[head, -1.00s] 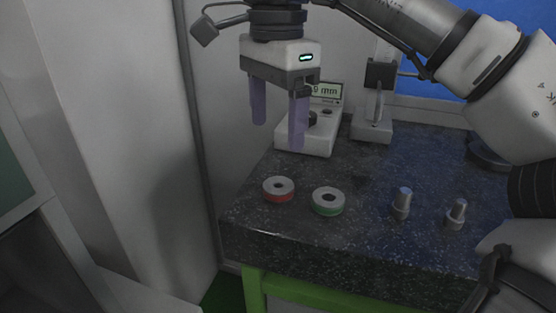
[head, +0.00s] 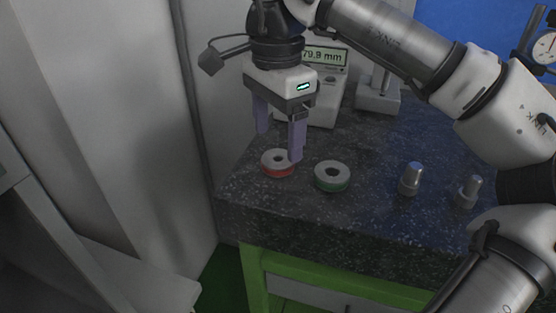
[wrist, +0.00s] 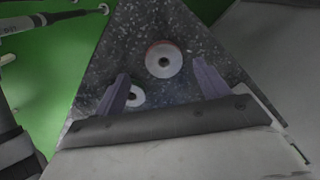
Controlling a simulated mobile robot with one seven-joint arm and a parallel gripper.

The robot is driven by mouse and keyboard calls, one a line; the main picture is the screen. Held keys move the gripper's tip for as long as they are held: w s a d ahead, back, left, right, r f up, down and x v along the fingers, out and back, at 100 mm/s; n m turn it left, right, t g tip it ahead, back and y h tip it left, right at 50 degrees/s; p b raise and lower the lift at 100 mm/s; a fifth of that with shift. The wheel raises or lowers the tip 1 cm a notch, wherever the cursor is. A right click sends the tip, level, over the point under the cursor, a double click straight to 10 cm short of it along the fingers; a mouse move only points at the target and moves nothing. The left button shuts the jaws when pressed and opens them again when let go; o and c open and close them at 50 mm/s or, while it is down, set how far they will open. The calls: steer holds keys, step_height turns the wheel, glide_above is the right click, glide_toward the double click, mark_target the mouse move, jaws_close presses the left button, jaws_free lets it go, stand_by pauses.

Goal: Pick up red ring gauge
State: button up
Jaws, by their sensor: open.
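The red ring gauge (head: 277,164) lies flat near the left front corner of the dark granite plate (head: 300,207). It is a grey ring with a red band and a hole in its middle. In the wrist view the red ring gauge (wrist: 164,60) lies ahead of and between the open fingers. My gripper (head: 279,146) is open and empty, above the red ring, and its right finger covers part of the ring's right edge in the head view. It also shows in the wrist view (wrist: 160,88). The green ring gauge (head: 332,176) lies just right of the red one.
Two metal plug gauges (head: 411,179) (head: 467,191) stand on the right of the plate. A device with a digital display (head: 325,57) stands behind my gripper, and a stand (head: 378,98) is right of it. A pale wall borders the left.

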mark_target(277, 151)
steer(key=shift+w+f+p, duration=0.15)
steer(key=shift+f+p, duration=0.1)
steer(key=shift+f, duration=0.9)
steer(key=shift+w+f+p, duration=0.1)
steer(key=shift+f+p, duration=0.15)
steer(key=shift+f, duration=0.85)
steer(key=c, duration=1.3)
